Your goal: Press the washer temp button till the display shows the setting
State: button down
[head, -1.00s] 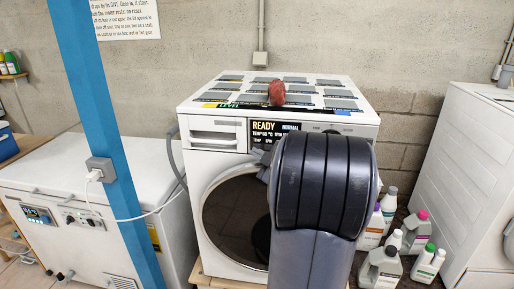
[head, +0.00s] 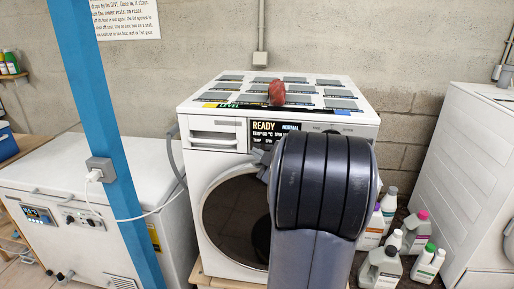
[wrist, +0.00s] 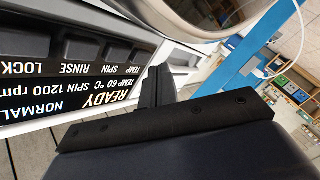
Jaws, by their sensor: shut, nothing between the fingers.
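The white washer (head: 225,165) stands in the middle of the head view, its display (head: 268,130) reading READY, NORMAL, TEMP 60 °C. In the wrist view the display (wrist: 60,103) is upside down and reads TEMP 60 °C, SPIN 1200 rpm. A row of dark buttons lies along it, labelled TEMP, SPIN, RINSE and LOCK. The temp button (wrist: 138,50) is at the right end of the row. My gripper (wrist: 158,75) is shut and empty, its tips close beside the TEMP label. I cannot tell whether they touch the button. In the head view my arm hides the lower right of the panel.
A blue post (head: 97,120) with a socket stands left of the washer, before a white chest unit (head: 50,185). Several bottles (head: 385,265) stand on the floor to the right. A red object (head: 277,92) lies on the washer's top. Another white machine (head: 465,180) is at far right.

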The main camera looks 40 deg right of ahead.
jog(key=shift+w+d, duration=0.1)
jog(key=shift+d, duration=0.05)
jog(key=shift+w+d, duration=0.2)
jog(key=shift+w+d+p, duration=0.2)
jog(key=shift+d+p, duration=0.05)
jog(key=shift+p, duration=0.05)
dwell(0.8)
jog(key=shift+s+a, duration=0.5)
jog(key=shift+a, duration=0.05)
dwell(0.4)
jog(key=s+a, duration=0.3)
jog(key=a, duration=0.1)
jog(key=shift+s+b, duration=0.15)
jog(key=shift+b, duration=0.25)
dwell(3.1)
